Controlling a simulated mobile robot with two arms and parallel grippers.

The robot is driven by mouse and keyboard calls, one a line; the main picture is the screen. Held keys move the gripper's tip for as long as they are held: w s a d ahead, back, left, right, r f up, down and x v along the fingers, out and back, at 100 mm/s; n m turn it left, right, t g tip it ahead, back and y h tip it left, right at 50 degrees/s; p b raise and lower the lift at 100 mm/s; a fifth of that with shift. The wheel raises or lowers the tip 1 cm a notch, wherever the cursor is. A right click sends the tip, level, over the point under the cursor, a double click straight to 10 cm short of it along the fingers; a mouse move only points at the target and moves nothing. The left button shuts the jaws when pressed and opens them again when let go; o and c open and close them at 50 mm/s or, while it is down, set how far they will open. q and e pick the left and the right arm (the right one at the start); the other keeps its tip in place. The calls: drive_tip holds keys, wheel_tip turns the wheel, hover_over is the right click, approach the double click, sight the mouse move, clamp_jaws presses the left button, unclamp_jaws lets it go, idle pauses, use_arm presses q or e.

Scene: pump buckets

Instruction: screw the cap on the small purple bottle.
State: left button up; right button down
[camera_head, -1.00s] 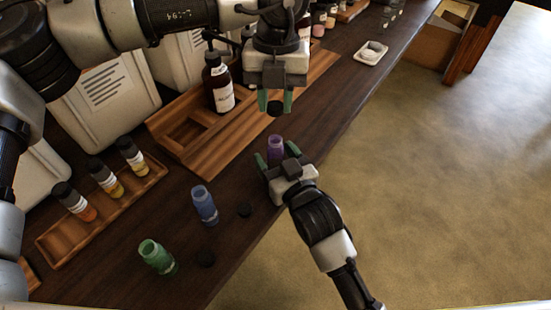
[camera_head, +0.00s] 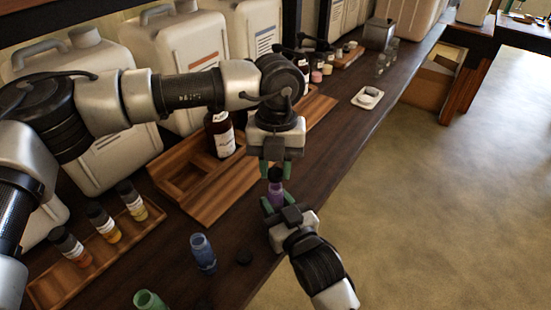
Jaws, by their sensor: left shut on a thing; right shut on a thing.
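The small purple bottle (camera_head: 276,190) stands upright near the front edge of the dark counter. My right gripper (camera_head: 275,204) is shut on its lower body from the front. My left gripper (camera_head: 277,170) points down right above the bottle and is shut on a black cap (camera_head: 275,174). The cap is at the bottle's mouth, in line with it. I cannot tell whether it touches the rim or has caught the thread.
A wooden rack (camera_head: 150,212) holds small capped bottles. A brown pump bottle (camera_head: 220,135) stands behind on a wooden tray (camera_head: 205,207).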

sight(275, 202)
use_arm(q)
drive_tip(key=shift+f, duration=0.2)
idle(0.4)
drive_tip(key=shift+f, duration=0.75)
drive_tip(key=shift+f, duration=0.6)
